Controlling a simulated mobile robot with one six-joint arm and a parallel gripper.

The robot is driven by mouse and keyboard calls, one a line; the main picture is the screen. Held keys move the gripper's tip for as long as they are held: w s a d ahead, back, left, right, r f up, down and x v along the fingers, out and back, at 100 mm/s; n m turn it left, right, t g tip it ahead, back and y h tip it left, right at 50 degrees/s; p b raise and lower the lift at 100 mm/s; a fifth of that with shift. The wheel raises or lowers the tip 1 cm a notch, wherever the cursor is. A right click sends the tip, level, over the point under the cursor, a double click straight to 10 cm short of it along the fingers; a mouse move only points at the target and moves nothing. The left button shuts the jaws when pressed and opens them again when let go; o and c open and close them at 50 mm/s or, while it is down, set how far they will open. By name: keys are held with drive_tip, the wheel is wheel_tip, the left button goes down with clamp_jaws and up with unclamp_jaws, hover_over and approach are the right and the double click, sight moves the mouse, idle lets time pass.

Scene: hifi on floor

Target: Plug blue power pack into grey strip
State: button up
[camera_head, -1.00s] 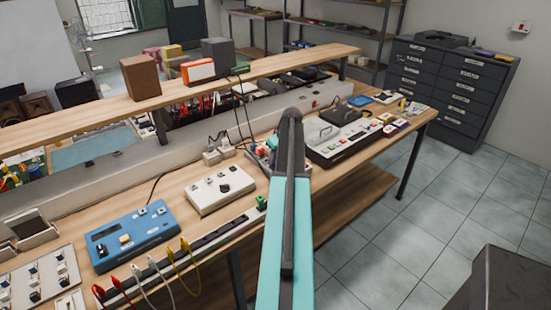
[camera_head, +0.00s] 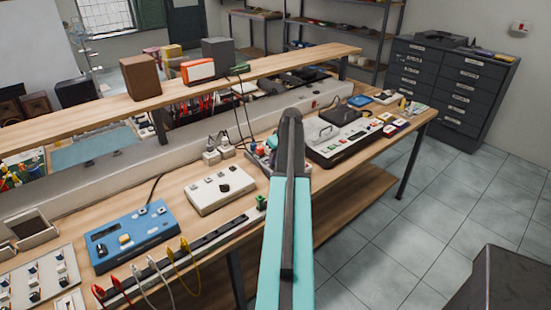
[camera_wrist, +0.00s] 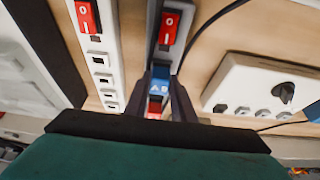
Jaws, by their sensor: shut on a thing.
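In the wrist view my gripper (camera_wrist: 160,100) is shut on the blue power pack (camera_wrist: 160,72), with one dark finger on each side. The pack has pale lettering, and something red shows just below it. The grey strip (camera_wrist: 164,50) with a red rocker switch runs up from the pack, in line with it. Whether the pack's plug is in a socket or above it is hidden. In the head view my arm covers the gripper and most of the strips.
A paler strip (camera_wrist: 104,70) with a red switch and several sockets lies to the left in the wrist view. A white box with a knob (camera_wrist: 265,85) and a black cable lie to the right. A blue instrument (camera_head: 130,235) stands on the bench.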

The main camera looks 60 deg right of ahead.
idle(0.8)
drive_tip(key=o, duration=1.1)
drive_tip(key=shift+s, duration=0.1)
drive_tip(key=shift+b+v, duration=1.7)
drive_tip(key=shift+v, duration=5.15)
drive_tip(key=shift+r, duration=0.1)
drive_tip(key=shift+r+p, duration=1.8)
drive_tip(key=shift+r, duration=1.15)
